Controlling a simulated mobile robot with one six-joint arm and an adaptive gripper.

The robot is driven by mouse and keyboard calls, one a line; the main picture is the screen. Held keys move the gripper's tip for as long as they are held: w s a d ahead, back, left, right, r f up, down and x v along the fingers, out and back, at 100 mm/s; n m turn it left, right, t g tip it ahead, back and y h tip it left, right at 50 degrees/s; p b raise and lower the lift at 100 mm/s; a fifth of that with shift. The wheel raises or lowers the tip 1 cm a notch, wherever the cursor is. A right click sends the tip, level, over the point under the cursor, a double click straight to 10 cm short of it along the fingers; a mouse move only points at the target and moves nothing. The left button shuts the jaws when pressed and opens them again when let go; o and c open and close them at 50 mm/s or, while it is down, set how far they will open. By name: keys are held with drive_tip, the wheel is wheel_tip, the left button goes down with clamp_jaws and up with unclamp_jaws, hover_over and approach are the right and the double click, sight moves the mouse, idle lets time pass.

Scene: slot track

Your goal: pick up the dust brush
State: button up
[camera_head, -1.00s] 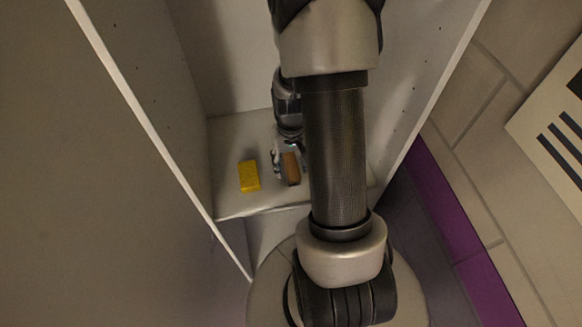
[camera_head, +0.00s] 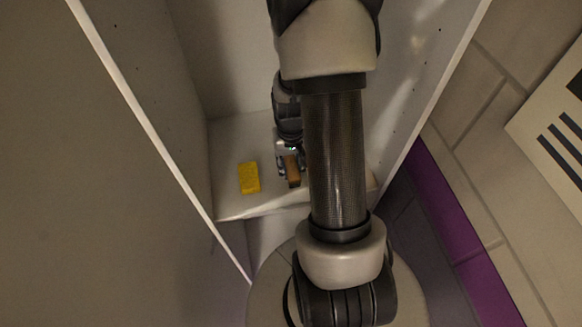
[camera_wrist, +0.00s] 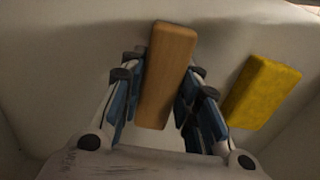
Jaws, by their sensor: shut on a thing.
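The dust brush (camera_head: 292,171) shows as a wooden brown block at my gripper on the white shelf, partly hidden by my arm in the head view. In the wrist view the dust brush (camera_wrist: 167,72) stands out lengthwise between the fingers. My gripper (camera_wrist: 165,88) is shut on it, with blue-padded fingers on its left and right sides. In the head view my gripper (camera_head: 291,158) is small and partly covered. Whether the brush touches the shelf is hard to tell. Its bristles are not visible.
A yellow sponge-like block (camera_head: 249,177) lies on the shelf (camera_head: 232,205) to the left of the brush; in the wrist view the yellow block (camera_wrist: 262,92) is on the right. White cabinet walls stand close on both sides. The shelf's front edge is near the brush.

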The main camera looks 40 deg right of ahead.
drive_tip(key=shift+c, duration=0.2)
wheel_tip(320, 180, up, 20)
drive_tip(key=p, duration=0.4)
drive_tip(key=o, duration=0.5)
drive_tip(key=c, duration=0.4)
